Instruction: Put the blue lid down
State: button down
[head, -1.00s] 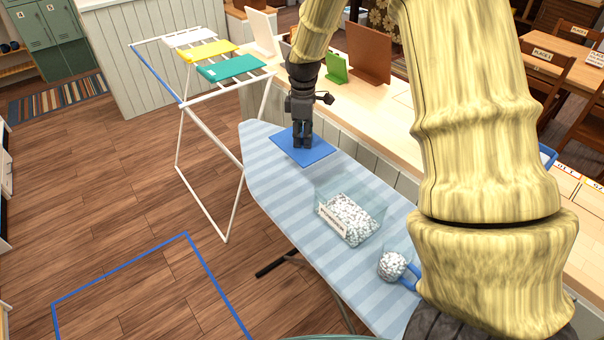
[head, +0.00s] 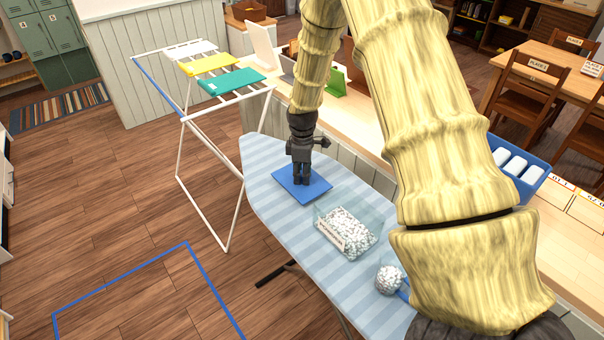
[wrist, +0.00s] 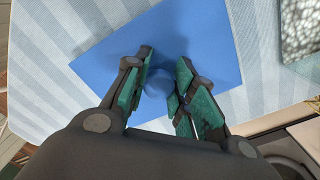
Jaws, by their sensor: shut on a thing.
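The blue lid (head: 315,190) is a flat blue square over the striped ironing board (head: 262,158), toward its far end. In the wrist view the lid (wrist: 210,40) spreads beneath my fingers, with a round blue knob at its middle. My gripper (head: 301,182) points down and is shut on the knob; in the wrist view its green-padded fingers (wrist: 157,92) stand on either side of it. The lid looks level and very close to the board; I cannot tell whether it touches.
A drying rack (head: 208,153) stands left of the board. A counter (head: 345,118) runs behind it, with a blue tray (head: 530,185) of white items.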

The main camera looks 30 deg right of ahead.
aim_at(302, 173)
jog(key=shift+f, duration=0.3)
jog(key=shift+f, duration=0.1)
jog(key=c, duration=1.2)
grip_release()
jog(key=shift+r+b, duration=2.05)
jog(key=shift+r, duration=4.05)
